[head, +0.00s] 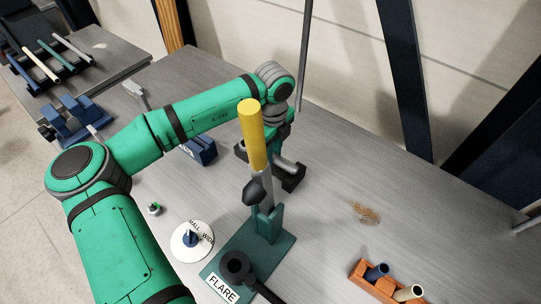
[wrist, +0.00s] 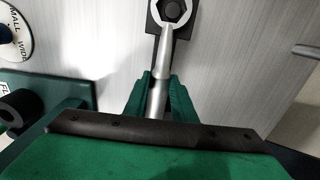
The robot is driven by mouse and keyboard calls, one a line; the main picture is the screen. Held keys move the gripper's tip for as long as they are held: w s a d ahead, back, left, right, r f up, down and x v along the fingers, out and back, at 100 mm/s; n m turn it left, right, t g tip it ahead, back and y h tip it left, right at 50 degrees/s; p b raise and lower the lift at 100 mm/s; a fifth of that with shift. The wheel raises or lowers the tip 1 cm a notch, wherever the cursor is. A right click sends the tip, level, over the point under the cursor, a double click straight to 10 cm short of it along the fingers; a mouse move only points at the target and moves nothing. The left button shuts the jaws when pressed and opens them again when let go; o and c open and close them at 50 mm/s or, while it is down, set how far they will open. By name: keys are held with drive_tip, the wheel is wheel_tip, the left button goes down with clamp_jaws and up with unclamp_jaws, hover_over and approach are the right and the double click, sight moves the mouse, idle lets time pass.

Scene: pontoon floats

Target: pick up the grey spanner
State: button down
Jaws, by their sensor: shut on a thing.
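The grey spanner (wrist: 164,60) shows in the wrist view, with its ring end at the top and its shaft running down between the fingers of my gripper (wrist: 160,96). The gripper is shut on the shaft. A dark square block lies behind the ring end, and a dark hexagon shows through the ring. I cannot tell whether the ring touches that block. In the head view my gripper (head: 272,153) is low over the bench behind a yellow-topped upright tool, which hides part of it. The spanner is hard to make out there.
The yellow-topped tool (head: 253,135) stands on the green FLARE base (head: 272,250) close to my gripper. A white dial (head: 190,242) lies left of it. An orange rack (head: 378,286) stands front right. A thin pole rises behind. The bench at right is mostly clear.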

sight(275, 155)
drive_tip(key=shift+d, duration=0.35)
drive_tip(key=shift+d+r, duration=0.1)
drive_tip(key=shift+r, duration=0.1)
wheel_tip(275, 155, up, 18)
drive_tip(key=shift+a+f, duration=0.2)
drive_tip(key=shift+s, duration=0.1)
drive_tip(key=c, duration=2.3)
unclamp_jaws()
clamp_jaws()
